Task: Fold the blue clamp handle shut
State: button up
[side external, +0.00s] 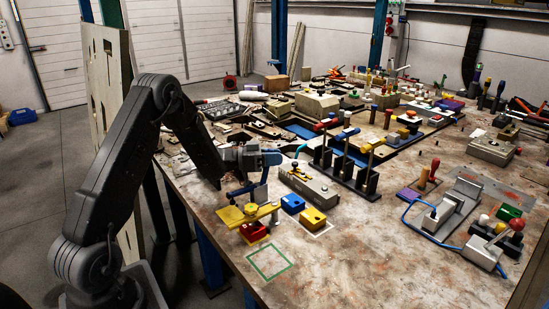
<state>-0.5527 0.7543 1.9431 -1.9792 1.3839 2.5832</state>
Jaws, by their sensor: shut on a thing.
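My gripper (250,190) points down at the near left of the workbench, below my wrist. Just below is a yellow bar (234,217) above a red block (253,231). I cannot tell how the handle joins these parts.
A blue block (292,204) and a yellow block (313,218) stand to the right. Behind them is a grey metal fixture (310,186). A green square outline (269,262) marks bare bench (365,270) in front.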

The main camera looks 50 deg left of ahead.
grip_shut()
jog(key=shift+s, duration=0.1)
jog(key=shift+s+r+m+t+h, duration=0.2)
jog(key=shift+s+m+t+h, duration=0.5)
jog(key=shift+s, duration=0.15)
jog(key=shift+s+r+m+t+h, duration=0.2)
jog(key=shift+s+m+t+h, duration=0.45)
jog(key=shift+s, duration=0.2)
jog(key=o, duration=0.8)
grip_release()
